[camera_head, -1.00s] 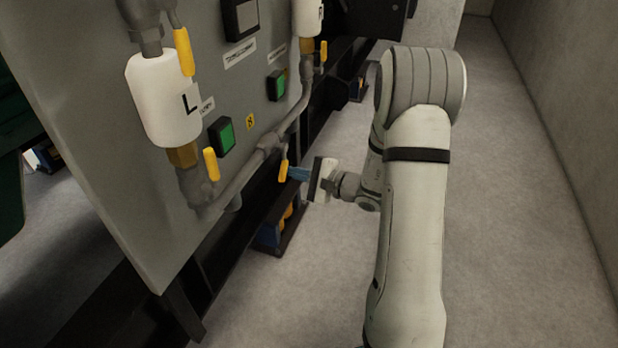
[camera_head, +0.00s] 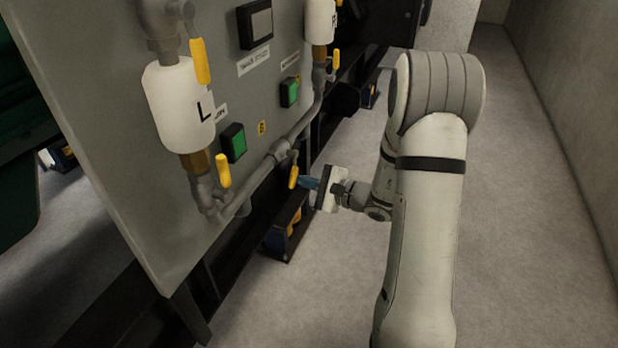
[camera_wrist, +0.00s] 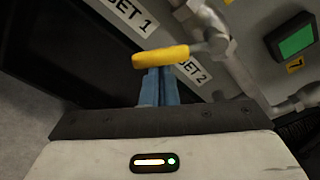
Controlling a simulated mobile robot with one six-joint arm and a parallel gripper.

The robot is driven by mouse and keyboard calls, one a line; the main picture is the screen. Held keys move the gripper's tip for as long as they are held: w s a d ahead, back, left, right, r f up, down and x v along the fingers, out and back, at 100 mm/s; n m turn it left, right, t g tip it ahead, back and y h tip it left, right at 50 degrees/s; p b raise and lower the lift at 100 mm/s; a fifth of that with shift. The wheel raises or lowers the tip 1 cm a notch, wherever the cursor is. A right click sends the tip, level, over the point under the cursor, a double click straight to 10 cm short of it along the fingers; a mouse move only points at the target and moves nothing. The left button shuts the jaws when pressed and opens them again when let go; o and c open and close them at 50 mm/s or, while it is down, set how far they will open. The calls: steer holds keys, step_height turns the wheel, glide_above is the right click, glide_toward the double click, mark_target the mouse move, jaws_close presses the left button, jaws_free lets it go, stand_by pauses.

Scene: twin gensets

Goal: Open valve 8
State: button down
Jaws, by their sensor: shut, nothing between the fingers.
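A yellow valve handle (camera_head: 293,177) hangs below the pipe junction at the lower edge of the grey panel, pointing roughly down. A small yellow number tag (camera_head: 262,128) is on the panel above it; its number is too small to read surely. My gripper (camera_head: 305,183) is just right of this handle, its blue fingers shut and empty. In the wrist view the handle (camera_wrist: 160,57) lies across just beyond my closed fingertips (camera_wrist: 165,72), very close; I cannot tell whether they touch. A yellow tag (camera_wrist: 295,65) there seems to read 7.
Another yellow handle (camera_head: 223,170) is left on the pipe, below the white cylinder marked L (camera_head: 178,105). More yellow handles (camera_head: 200,62) (camera_head: 336,60) sit higher and farther off. Floor is clear at right, up to a wall.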

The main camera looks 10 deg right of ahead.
steer(key=shift+a+r, duration=0.1)
steer(key=s+r+m+p, duration=0.1)
steer(key=m+p, duration=0.1)
steer(key=p, duration=0.1)
steer(key=s+a+r+m+g+p, duration=0.1)
steer(key=m+p, duration=0.1)
steer(key=p, duration=0.1)
steer(key=s+a+r+m+p, duration=0.1)
steer(key=m+p, duration=0.2)
steer(key=p, duration=0.1)
steer(key=shift+r+g, duration=0.2)
steer(key=shift+g, duration=0.1)
steer(key=shift+r, duration=0.1)
stand_by(0.7)
